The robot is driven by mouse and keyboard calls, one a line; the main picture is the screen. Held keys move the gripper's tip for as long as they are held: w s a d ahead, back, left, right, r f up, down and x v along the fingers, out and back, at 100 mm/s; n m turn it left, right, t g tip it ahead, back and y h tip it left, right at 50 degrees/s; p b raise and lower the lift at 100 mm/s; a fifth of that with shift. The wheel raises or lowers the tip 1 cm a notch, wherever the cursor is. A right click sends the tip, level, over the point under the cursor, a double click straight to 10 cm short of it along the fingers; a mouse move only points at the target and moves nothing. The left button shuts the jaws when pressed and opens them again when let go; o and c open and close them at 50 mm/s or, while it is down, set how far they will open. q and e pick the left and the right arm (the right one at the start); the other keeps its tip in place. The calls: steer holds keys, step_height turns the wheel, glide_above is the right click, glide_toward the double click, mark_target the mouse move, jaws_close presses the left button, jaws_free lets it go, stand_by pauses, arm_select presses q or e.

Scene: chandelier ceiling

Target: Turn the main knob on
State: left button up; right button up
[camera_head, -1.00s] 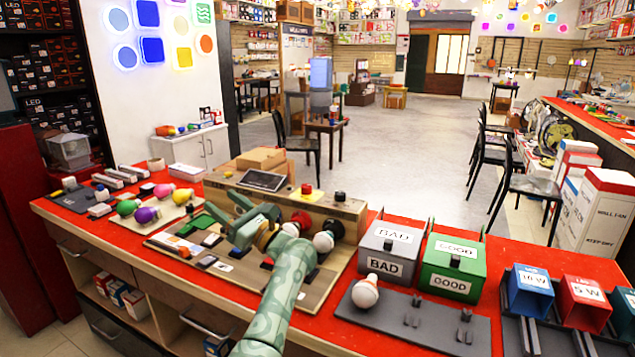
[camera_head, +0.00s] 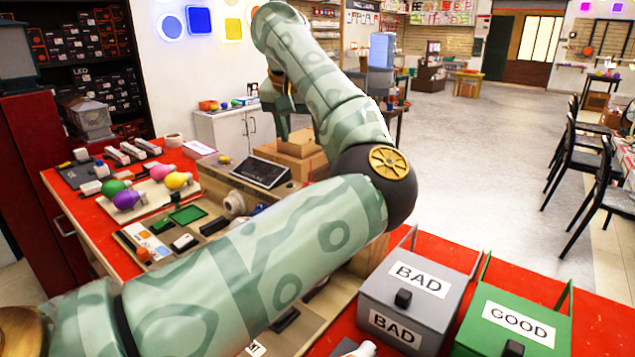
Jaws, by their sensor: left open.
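My left arm crosses the view from the lower left, bends at its elbow and reaches back up. Its left gripper (camera_head: 283,122) points down above and behind the test station, with its fingers apart and nothing visible between them. The wooden test station (camera_head: 216,190) stands on the red counter, with a dark screen (camera_head: 262,172) on its sloped top. A pale round fitting (camera_head: 235,204) shows on its front; I cannot tell whether it is a knob or a socket. The rest of the station front, and any main knob there, is hidden behind my arm. My right gripper is out of view.
Coloured bulbs (camera_head: 128,199) lie on a tray at the left. A cardboard box (camera_head: 300,150) stands behind the station. A grey BAD box (camera_head: 420,290) and a green GOOD box (camera_head: 515,318) stand at the right, close to my elbow.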

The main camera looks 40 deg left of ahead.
arm_select(q)
steer(key=b+x, duration=0.6)
steer(key=x, duration=0.9)
steer(key=shift+s, duration=0.1)
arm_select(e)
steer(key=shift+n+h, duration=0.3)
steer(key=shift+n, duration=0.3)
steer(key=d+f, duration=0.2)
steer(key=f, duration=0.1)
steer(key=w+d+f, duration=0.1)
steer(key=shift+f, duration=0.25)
arm_select(q)
steer(key=c, duration=1)
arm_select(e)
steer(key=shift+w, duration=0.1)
